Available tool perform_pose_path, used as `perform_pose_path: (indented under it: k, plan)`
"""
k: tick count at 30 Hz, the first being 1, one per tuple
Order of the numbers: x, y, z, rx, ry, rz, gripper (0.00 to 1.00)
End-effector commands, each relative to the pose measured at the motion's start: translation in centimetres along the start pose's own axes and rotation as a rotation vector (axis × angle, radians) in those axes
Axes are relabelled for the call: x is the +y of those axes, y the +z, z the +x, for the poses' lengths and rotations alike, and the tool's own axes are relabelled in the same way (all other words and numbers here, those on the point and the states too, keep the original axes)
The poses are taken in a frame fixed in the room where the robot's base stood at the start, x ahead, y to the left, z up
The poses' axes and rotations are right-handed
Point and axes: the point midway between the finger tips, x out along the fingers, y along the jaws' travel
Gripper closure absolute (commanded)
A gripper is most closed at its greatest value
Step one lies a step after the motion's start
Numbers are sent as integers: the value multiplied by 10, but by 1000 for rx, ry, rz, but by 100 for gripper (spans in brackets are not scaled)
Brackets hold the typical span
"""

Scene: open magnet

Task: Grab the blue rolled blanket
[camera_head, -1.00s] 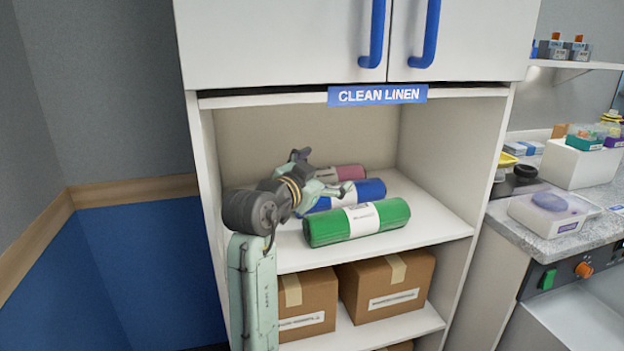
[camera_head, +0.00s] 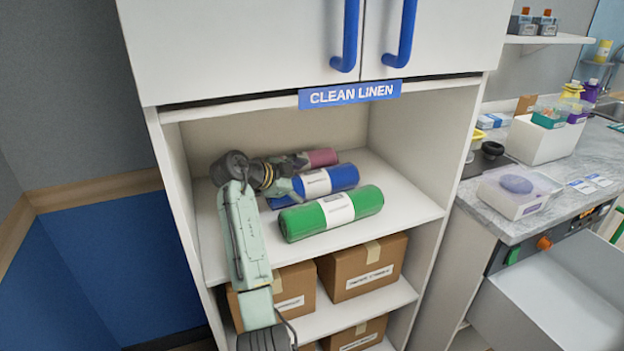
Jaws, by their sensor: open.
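The blue rolled blanket (camera_head: 343,177) lies on the open shelf under the CLEAN LINEN sign, with a white label around its middle. Its left end is partly hidden by my arm. A green roll (camera_head: 368,200) lies in front of it and a pink roll (camera_head: 322,157) behind it. My gripper (camera_head: 294,188) is inside the shelf at the left end of the blue roll, open. Its fingertips are small and partly hidden, so I cannot tell whether they touch the roll.
The shelf board (camera_head: 414,208) is bare to the right of the rolls. Cabinet side walls and blue-handled doors (camera_head: 240,45) bound the opening. Cardboard boxes (camera_head: 362,268) fill the shelf below. A counter (camera_head: 490,212) with containers stands to the right.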

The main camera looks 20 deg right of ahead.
Motion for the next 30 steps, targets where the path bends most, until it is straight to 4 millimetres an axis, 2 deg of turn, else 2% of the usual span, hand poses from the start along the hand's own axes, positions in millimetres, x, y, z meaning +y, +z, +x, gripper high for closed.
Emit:
perform_pose_path:
  k: [4,11,30]
  plan:
    - [-1,0,11,0,-1,0,13]
    - [0,1,12,0,-2,0,14]
    - [0,1,12,-1,-1,0,57]
